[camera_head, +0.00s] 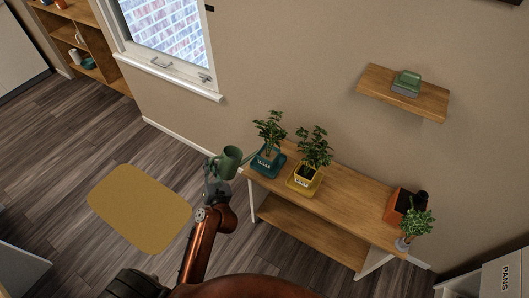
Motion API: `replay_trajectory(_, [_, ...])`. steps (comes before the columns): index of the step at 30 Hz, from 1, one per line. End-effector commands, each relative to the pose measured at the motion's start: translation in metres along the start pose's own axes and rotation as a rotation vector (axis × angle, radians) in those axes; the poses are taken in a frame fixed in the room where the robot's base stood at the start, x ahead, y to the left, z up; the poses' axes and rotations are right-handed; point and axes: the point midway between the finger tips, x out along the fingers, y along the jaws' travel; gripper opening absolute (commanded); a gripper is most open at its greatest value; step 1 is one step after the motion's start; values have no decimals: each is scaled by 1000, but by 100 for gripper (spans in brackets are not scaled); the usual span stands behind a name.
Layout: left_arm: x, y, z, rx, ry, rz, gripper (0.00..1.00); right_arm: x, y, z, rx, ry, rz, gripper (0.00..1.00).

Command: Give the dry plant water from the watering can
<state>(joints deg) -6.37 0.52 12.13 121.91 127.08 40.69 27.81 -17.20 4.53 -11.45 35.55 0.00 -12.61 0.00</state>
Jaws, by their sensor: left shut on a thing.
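A green watering can (228,163) is held in the air off the left end of the wooden bench. My left gripper (214,180) is shut on it from below left. Its thin spout points right, to the plant in the teal pot (267,161); I cannot tell whether water flows. Beside it stands a plant in a yellow pot (304,181). A third leafy plant (415,224) stands at the bench's right end in a pale vase. All the leaves look green, so I cannot tell which plant is dry. My right gripper is out of view.
The wooden bench (348,204) has a clear middle and a lower shelf. An orange box (397,206) stands at its right end. A wall shelf (423,103) holds a green object. A yellow mat (138,207) lies on the open floor at left.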

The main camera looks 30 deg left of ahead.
Motion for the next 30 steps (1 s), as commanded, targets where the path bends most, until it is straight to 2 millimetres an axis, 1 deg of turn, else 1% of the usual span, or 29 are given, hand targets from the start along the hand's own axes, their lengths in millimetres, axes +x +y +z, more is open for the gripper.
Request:
replay_trajectory(1, [0, 0, 3, 0, -4, 0, 0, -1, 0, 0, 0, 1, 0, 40])
replay_trajectory(8, [1, 0, 8, 17, -1, 0, 0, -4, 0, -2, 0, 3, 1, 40])
replay_trajectory(30, [1, -1, 12, 34, 3, 1, 0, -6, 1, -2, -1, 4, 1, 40])
